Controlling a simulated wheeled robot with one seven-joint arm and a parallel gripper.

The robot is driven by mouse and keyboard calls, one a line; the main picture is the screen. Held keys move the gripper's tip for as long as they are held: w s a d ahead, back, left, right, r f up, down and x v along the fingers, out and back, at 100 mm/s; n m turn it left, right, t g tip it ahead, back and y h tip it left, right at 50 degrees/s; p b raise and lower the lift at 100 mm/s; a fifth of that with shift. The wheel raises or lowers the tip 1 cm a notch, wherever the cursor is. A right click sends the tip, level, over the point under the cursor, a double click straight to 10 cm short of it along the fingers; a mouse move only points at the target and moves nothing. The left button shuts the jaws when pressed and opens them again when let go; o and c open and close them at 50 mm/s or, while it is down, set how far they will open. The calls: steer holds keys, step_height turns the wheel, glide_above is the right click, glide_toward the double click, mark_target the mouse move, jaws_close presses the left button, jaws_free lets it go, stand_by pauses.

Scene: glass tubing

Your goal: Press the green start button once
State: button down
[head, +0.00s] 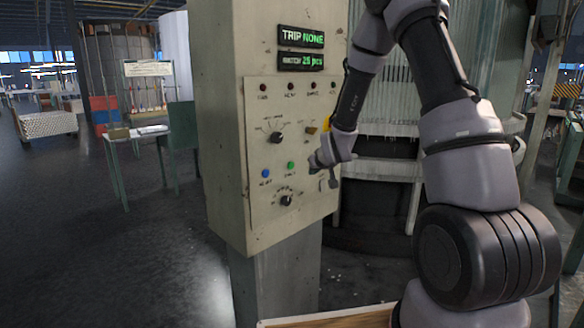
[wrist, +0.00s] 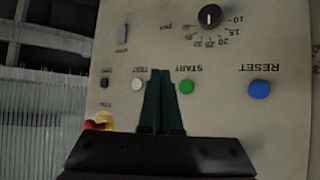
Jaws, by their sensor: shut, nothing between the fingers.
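The green start button (head: 291,165) is on the front of the grey control cabinet, right of the blue reset button (head: 265,173). In the wrist view, which is upside down, the green button (wrist: 186,86) shows by the START label, with the blue one (wrist: 260,89) further right. My gripper (head: 314,166) is just right of the green button in the head view. In the wrist view its dark fingers (wrist: 160,76) are together and empty, between the green button and a white TEST button (wrist: 138,84). I cannot tell whether the fingertips touch the panel.
The panel has an upper knob (head: 276,137), a lower knob (head: 286,200) and a row of small lamps. The display (head: 302,37) reads TRIP NONE above a batch line of 25 pcs. A red and yellow control (wrist: 98,121) is near the gripper. Open floor is left of the cabinet.

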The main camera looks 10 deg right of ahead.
steer(key=w+a, duration=0.1)
steer(key=w, duration=0.1)
steer(key=w+a, duration=0.3)
steer(key=shift+w+a, duration=0.15)
steer(key=shift+w, duration=0.25)
steer(key=shift+w+a, duration=0.1)
stand_by(1.8)
steer(key=shift+w+a, duration=0.15)
steer(key=shift+w, duration=0.1)
steer(key=shift+w+a, duration=0.25)
steer(key=shift+w, duration=0.05)
stand_by(0.7)
steer(key=shift+s, duration=0.1)
steer(key=shift+s+d, duration=0.45)
steer(key=shift+s, duration=0.1)
steer(key=shift+s+d, duration=0.75)
steer(key=shift+s, duration=0.3)
steer(key=shift+s+d, duration=0.75)
steer(key=shift+s, duration=0.25)
